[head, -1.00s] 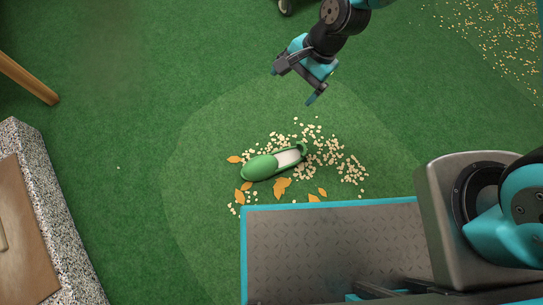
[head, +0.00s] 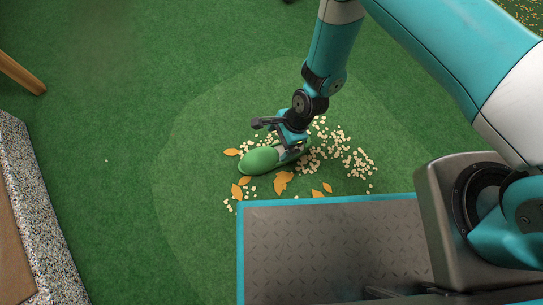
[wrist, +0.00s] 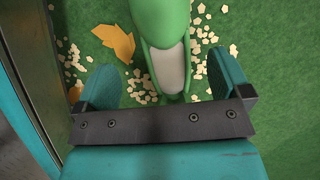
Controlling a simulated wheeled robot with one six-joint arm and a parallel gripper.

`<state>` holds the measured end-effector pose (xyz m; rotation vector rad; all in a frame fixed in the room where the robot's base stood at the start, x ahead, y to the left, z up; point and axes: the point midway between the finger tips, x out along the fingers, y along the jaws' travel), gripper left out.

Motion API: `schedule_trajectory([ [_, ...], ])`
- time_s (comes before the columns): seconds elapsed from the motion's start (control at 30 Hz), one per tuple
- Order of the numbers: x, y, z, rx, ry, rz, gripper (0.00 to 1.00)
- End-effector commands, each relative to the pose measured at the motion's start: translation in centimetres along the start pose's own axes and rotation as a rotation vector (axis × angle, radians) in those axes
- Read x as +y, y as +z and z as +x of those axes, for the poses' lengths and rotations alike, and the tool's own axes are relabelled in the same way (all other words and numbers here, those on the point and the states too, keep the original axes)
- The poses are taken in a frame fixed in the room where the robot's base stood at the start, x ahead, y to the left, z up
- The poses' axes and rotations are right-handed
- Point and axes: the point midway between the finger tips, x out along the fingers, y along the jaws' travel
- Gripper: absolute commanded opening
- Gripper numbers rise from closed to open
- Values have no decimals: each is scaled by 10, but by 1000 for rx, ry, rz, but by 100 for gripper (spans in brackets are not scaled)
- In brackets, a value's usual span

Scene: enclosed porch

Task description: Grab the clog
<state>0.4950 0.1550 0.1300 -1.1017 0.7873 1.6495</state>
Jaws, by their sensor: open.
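The green clog (head: 259,161) lies on the green floor, its closed toe toward the lower left in the head view. Its heel end is partly hidden by my gripper (head: 284,146), which is above it. In the wrist view the clog (wrist: 170,50) runs up from between the fingers, with its pale insole showing. My gripper (wrist: 165,88) is open, with one teal finger on each side of the clog's heel part. I cannot tell whether either finger touches it.
Pale chips (head: 360,163) and orange leaves (head: 283,182) lie scattered around the clog. My base's deck edge is close below it. A speckled stone block (head: 38,220) and a wooden leg (head: 20,72) stand at the left. Open green floor lies between.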

Motion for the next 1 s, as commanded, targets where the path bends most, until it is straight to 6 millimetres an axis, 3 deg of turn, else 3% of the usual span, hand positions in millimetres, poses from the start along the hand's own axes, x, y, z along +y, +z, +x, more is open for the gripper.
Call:
schedule_trajectory([
  [0.03, 0, -1, 9, 0, -1, -3, 96],
  [0.33, -2, 0, 25, 0, -1, -2, 96],
  [0.6, -4, 2, 63, 0, 0, -4, 96],
  [0.87, -4, 4, 64, 0, -1, -1, 96],
  [0.9, -4, 4, 64, 0, -1, -1, 93],
  [1.0, -4, 4, 64, 0, -1, -1, 70],
])
